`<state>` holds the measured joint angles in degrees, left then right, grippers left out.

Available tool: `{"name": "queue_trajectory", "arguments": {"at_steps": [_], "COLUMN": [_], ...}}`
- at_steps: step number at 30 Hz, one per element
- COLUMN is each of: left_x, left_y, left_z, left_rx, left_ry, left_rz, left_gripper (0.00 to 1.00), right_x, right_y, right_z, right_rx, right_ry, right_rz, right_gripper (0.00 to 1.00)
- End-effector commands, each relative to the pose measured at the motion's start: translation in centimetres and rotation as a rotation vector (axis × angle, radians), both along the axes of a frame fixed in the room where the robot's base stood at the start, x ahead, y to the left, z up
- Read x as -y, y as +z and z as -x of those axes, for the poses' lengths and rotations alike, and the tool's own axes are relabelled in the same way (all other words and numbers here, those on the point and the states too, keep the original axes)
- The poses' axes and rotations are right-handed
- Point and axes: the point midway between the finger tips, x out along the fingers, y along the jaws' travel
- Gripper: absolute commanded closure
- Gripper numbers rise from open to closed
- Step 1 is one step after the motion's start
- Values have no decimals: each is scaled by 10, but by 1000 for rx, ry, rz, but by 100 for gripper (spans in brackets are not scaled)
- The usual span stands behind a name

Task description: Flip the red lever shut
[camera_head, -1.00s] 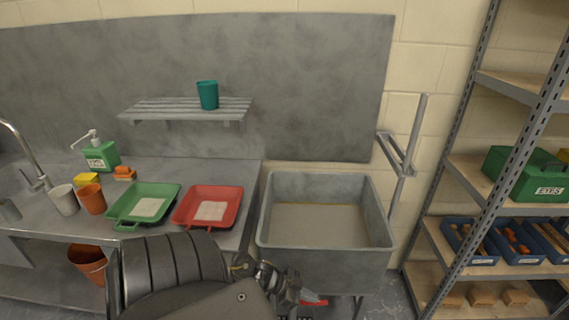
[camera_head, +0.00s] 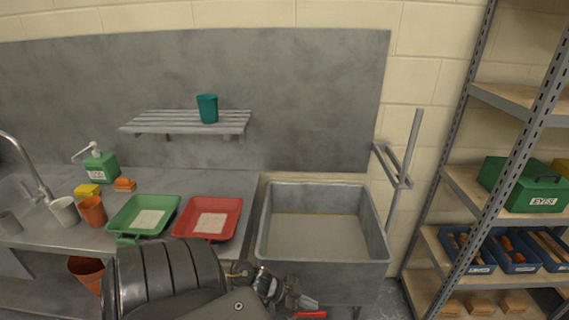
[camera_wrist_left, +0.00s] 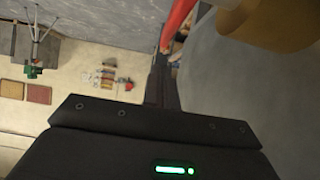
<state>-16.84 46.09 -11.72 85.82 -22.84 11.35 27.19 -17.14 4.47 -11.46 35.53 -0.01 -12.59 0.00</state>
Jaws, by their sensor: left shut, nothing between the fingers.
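The red lever (camera_head: 310,314) shows as a small red strip at the bottom edge of the head view, below the front of the grey sink (camera_head: 335,283). In the left wrist view the red lever (camera_wrist_left: 181,22) reaches down from the top edge, close to the fingertips. A brass-coloured part (camera_wrist_left: 268,22) is beside it at the top right. My left gripper (camera_head: 306,302) is shut and empty, just above the lever in the head picture. It also shows in the wrist view (camera_wrist_left: 163,62); I cannot tell whether it touches the lever. My right gripper is out of view.
A bench with a green tray (camera_head: 118,222) and a red tray (camera_head: 232,222) is left of the sink. A metal shelf rack (camera_head: 455,180) stands at the right. A slatted wall shelf (camera_head: 165,124) holds a teal cup (camera_head: 207,108).

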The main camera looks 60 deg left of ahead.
Motion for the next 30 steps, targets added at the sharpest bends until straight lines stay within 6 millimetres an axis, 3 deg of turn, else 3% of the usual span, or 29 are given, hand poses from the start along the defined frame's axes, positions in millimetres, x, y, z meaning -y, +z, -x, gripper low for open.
{"name": "queue_trajectory", "arguments": {"at_steps": [1,4,15,30], "left_x": [0,-10,-36,-41], "left_y": [21,25,70,80], "left_z": [-1,15,53,59], "left_rx": [0,-3,-2,1], "left_ry": [-1,-5,-2,-1], "left_rz": [0,-4,-1,0], "left_gripper": [100,100,100,100], "right_x": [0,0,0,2], "right_y": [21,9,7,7], "right_z": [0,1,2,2], "right_rx": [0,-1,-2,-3], "right_ry": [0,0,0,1], "right_rz": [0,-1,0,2], "right_gripper": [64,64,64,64]}}
